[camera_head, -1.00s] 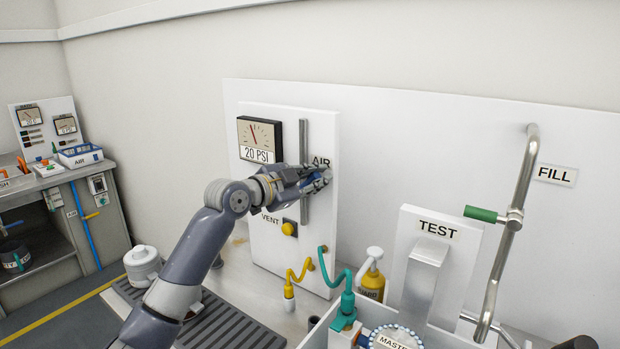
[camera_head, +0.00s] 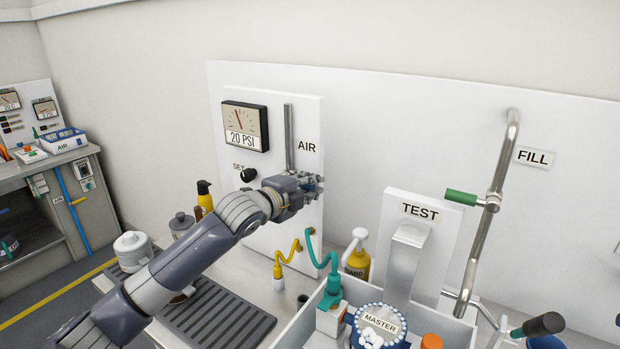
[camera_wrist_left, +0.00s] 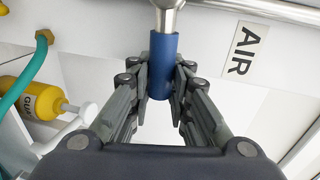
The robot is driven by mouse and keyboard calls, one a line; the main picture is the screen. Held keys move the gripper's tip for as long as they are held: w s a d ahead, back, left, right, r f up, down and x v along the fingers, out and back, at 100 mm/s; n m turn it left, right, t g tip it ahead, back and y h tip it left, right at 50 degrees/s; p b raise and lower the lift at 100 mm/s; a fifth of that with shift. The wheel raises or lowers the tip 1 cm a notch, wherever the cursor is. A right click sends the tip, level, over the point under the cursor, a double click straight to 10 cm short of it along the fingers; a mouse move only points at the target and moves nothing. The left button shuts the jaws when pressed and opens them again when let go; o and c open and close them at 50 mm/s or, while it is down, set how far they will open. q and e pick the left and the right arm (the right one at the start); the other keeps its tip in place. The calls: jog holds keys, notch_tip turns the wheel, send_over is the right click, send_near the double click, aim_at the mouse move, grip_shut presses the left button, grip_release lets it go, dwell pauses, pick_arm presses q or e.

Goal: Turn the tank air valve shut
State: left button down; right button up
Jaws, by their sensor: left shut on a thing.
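The air valve's blue handle (camera_wrist_left: 162,62) shows in the left wrist view, hanging from a metal stem, near the AIR label (camera_wrist_left: 247,48). My left gripper (camera_head: 316,186) is on the white panel below the AIR label (camera_head: 307,146) and the vertical metal pipe (camera_head: 289,138). Its fingers are shut on the blue handle, one on each side. In the head view my gripper hides the handle and valve body. The gauge (camera_head: 245,125) at the panel's upper left has a 20 PSI label. My right gripper is not in view.
A black SET knob (camera_head: 248,175) sits left of my gripper. Below are a yellow hose (camera_head: 289,250), a teal hose (camera_head: 322,261) and a yellow bottle (camera_head: 357,262). The TEST stand (camera_head: 418,210) and a green-handled FILL pipe (camera_head: 491,205) stand to the right.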

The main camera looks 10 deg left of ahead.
pick_arm(q)
jog(key=shift+f+m, duration=0.3)
jog(key=shift+f, duration=0.2)
jog(key=c, duration=1.5)
grip_release()
jog(key=shift+s, duration=0.15)
jog(key=shift+o, duration=0.2)
jog(key=shift+r, duration=0.2)
jog(key=v, duration=1.2)
